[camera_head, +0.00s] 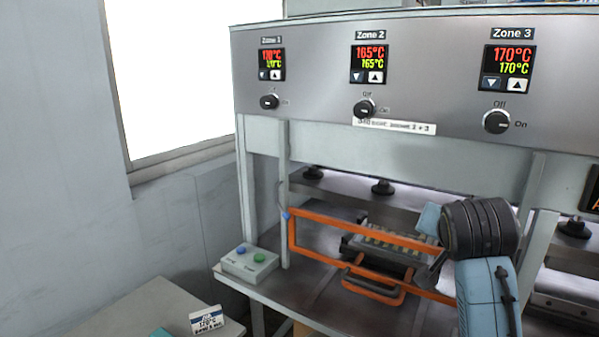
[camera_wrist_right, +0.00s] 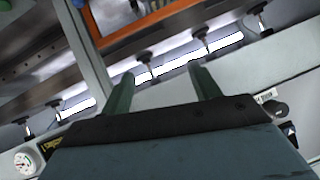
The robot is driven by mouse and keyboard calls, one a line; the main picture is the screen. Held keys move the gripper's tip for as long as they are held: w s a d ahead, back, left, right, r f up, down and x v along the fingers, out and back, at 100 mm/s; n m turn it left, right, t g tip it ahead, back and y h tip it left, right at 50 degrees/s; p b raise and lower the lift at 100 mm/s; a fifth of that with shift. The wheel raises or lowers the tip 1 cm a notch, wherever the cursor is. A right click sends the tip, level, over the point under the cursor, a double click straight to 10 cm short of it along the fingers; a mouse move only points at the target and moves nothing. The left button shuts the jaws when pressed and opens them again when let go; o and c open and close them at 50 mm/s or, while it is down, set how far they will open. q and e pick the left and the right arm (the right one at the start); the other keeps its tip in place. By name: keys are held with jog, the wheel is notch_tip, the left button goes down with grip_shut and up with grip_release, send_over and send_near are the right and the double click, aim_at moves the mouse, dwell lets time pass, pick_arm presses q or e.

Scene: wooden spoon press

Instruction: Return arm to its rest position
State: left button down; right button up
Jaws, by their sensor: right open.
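My right gripper shows in the right wrist view (camera_wrist_right: 163,88), with its two green fingers apart and nothing between them. In the head view my right arm comes up from the bottom right, its dark wrist in front of the press. The fingers cannot be made out clearly there. My left gripper is in neither view. The heated press (camera_head: 330,85) fills the right of the head view. A metal mould (camera_head: 372,247) with an orange handle (camera_head: 372,290) sits in it, behind an orange frame (camera_head: 320,222).
The wrist stands close in front of the orange frame's right part. A side table (camera_head: 135,312) at lower left holds a small 170°C sign (camera_head: 207,320). A gauge (camera_wrist_right: 25,162) shows in the wrist view.

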jog(key=s+a+f+n+g+y, duration=0.1)
jog(key=s+f+n+g, duration=0.1)
jog(key=s+f, duration=0.55)
jog(key=s+f+n+g+y, duration=0.15)
jog(key=s+f, duration=0.25)
jog(key=f, duration=0.7)
jog(key=s+a+f+n+g+y, duration=0.1)
jog(key=s+f+n, duration=0.1)
jog(key=s+f, duration=0.35)
jog(key=s+a+f+n+g, duration=0.1)
jog(key=s+f+n+g, duration=0.15)
jog(key=s, duration=0.65)
jog(key=s+a+f+n+y, duration=0.1)
jog(key=s+f, duration=0.4)
jog(key=s, duration=0.2)
notch_tip(320, 180, down, 25)
jog(key=g+b, duration=0.2)
jog(key=b, duration=0.1)
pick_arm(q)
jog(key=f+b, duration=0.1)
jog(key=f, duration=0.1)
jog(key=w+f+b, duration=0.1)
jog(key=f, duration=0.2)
pick_arm(e)
jog(key=s+d+f, duration=0.2)
jog(key=s+f, duration=1.5)
jog(key=f, duration=0.1)
jog(key=shift+s+d+f+g, duration=0.2)
jog(key=shift+d+f+g, duration=0.15)
jog(key=shift+g, duration=0.05)
